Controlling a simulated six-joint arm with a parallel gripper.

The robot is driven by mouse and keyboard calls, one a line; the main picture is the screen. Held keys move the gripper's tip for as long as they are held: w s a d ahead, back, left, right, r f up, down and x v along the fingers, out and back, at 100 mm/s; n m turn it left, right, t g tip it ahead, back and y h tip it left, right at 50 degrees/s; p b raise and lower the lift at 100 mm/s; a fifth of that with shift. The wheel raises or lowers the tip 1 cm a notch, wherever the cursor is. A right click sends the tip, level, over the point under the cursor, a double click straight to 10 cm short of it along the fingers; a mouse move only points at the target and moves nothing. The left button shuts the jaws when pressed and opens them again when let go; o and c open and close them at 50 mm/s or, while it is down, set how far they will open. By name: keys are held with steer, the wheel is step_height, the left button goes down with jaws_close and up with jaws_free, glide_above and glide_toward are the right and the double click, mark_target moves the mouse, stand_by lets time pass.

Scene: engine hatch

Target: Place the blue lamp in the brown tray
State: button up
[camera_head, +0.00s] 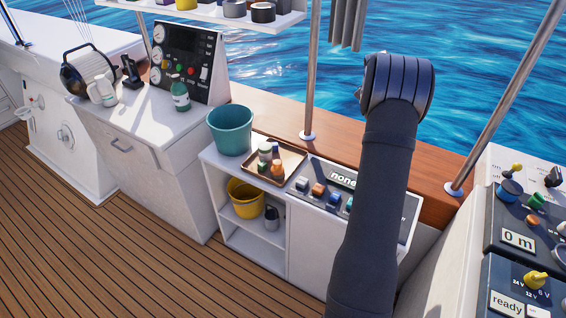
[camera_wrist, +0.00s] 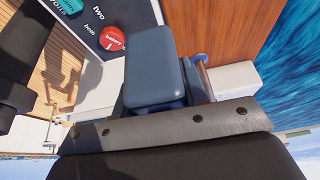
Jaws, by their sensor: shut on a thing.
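The brown tray (camera_head: 298,171) stands on the white cabinet in the head view, left of my arm, with several small bottles and items in it. The wrist view shows my gripper (camera_wrist: 155,68) from behind, its dark blue-grey finger block large in the middle. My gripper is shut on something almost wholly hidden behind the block. A small blue patch (camera_wrist: 166,105) at the block's base may be the blue lamp; its shape cannot be told. In the head view my raised arm hides my gripper, which is away from the tray.
A teal bucket (camera_head: 230,131) stands left of the tray, and a yellow bucket (camera_head: 245,198) sits on the shelf below. A button panel (camera_head: 331,188) lies right of the tray. Metal posts (camera_head: 311,75) rise from the wooden rail. A red button (camera_wrist: 112,39) shows in the wrist view.

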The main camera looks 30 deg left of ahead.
steer(key=s+a+f, duration=0.3)
steer(key=a+f, duration=0.2)
steer(key=a, duration=0.5)
steer(key=s+a+f, duration=0.3)
steer(key=a+f, duration=0.2)
steer(key=a, duration=0.5)
steer(key=s+a+f, duration=0.4)
steer(key=a+f, duration=0.1)
steer(key=a, duration=0.6)
steer(key=shift+a+f, duration=0.1)
steer(key=shift+f, duration=2.05)
steer(key=shift+f, duration=0.1)
steer(key=o, duration=0.7)
steer(key=shift+f, duration=0.1)
steer(key=shift+o, duration=0.6)
